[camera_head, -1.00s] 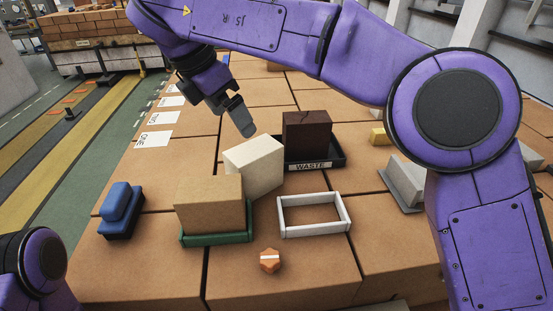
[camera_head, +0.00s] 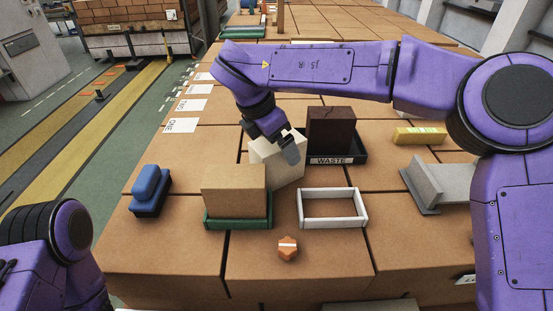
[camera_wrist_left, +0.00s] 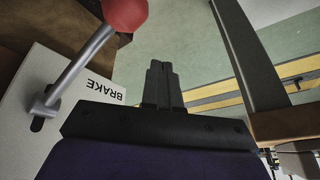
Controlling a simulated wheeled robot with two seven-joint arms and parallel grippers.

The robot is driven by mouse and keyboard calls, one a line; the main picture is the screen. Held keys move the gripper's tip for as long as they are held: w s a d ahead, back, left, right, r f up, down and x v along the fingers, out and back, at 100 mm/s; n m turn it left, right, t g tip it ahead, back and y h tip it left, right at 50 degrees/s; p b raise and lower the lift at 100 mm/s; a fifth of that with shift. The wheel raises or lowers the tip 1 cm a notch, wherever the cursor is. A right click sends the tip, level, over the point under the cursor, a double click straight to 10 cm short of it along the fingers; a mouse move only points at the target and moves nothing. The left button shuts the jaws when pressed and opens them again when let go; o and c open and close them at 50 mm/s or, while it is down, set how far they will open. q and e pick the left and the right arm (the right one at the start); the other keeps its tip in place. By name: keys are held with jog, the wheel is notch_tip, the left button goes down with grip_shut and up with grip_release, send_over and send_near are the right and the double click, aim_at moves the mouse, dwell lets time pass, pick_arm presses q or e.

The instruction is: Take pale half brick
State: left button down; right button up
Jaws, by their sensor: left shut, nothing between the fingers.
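The pale half brick (camera_head: 282,176) stands in the middle of the table in the head view, partly behind a tan brick (camera_head: 234,190) on a green tray (camera_head: 238,222). My right gripper (camera_head: 288,150) is at the pale brick's top, with a grey finger in front of its upper right part. The other finger is not clear, so I cannot tell whether it is open or gripping. My left gripper (camera_wrist_left: 161,72) is shut and empty in the left wrist view, near a red-knobbed brake lever (camera_wrist_left: 85,60); its fingers are not seen in the head view.
A dark brick (camera_head: 330,128) sits in the black WASTE tray (camera_head: 331,160) just right of the pale brick. An empty white frame (camera_head: 333,222), an orange piece (camera_head: 288,248), a blue tool (camera_head: 150,190), a grey block (camera_head: 440,187) and a yellow item (camera_head: 419,136) lie around.

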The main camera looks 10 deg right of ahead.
jog(key=shift+f+b, duration=0.25)
jog(key=shift+b, duration=0.15)
dwell(0.3)
grip_shut()
